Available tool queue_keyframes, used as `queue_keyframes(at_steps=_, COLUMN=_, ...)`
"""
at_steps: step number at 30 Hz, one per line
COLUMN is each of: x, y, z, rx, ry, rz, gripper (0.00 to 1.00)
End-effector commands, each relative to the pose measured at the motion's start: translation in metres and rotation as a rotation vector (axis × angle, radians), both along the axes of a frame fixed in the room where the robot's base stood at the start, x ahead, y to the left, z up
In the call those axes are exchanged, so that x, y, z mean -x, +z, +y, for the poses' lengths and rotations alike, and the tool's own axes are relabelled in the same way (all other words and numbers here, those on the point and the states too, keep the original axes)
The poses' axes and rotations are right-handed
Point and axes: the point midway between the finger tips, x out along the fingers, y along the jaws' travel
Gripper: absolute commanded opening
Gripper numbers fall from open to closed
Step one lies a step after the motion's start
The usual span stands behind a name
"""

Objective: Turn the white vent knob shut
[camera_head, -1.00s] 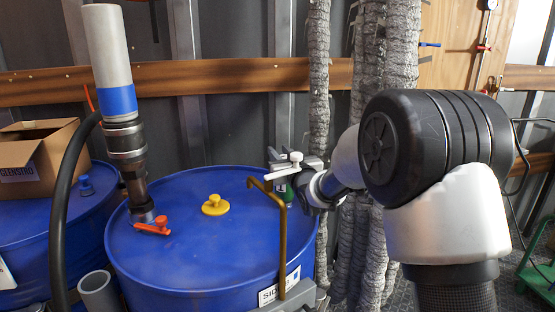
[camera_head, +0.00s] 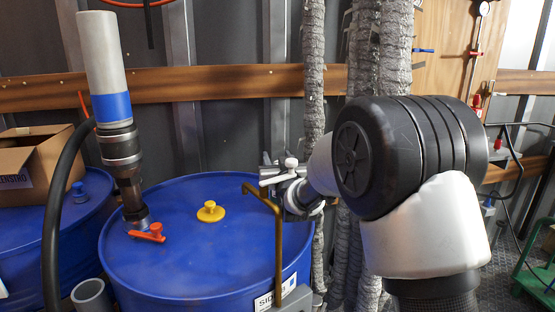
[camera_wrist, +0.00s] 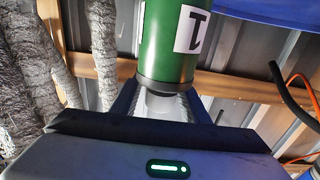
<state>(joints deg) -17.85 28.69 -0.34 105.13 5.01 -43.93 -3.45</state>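In the wrist view a green cylinder (camera_wrist: 169,45) with a white label stands between my gripper's two dark fingers (camera_wrist: 166,106). A pale whitish part (camera_wrist: 165,105) at its end sits between the fingers. The fingers are apart, one on each side of it; whether they press on it I cannot tell. The green body is hidden in the head view.
The blue drum (camera_head: 180,270) carries a yellow knob (camera_head: 210,212) and a red lever (camera_head: 148,233). A bent brass-coloured pipe (camera_head: 280,245) rises just left of my gripper. A tall white and blue tube (camera_head: 104,65) stands left. Grey wrapped pipes (camera_head: 382,50) stand behind my arm.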

Motion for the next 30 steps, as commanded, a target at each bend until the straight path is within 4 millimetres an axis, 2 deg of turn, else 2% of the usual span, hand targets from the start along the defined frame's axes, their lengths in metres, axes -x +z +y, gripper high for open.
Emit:
queue_keyframes(at_steps=11, x=0.005, y=0.001, z=-0.001, rx=0.0, ry=0.0, rz=0.001, gripper=0.44)
queue_keyframes(at_steps=22, x=0.06, y=0.001, z=-0.015, rx=0.0, ry=0.0, rz=0.0, gripper=0.44)
queue_keyframes(at_steps=30, x=0.073, y=0.0, z=-0.019, rx=0.0, ry=0.0, rz=0.0, gripper=0.44)
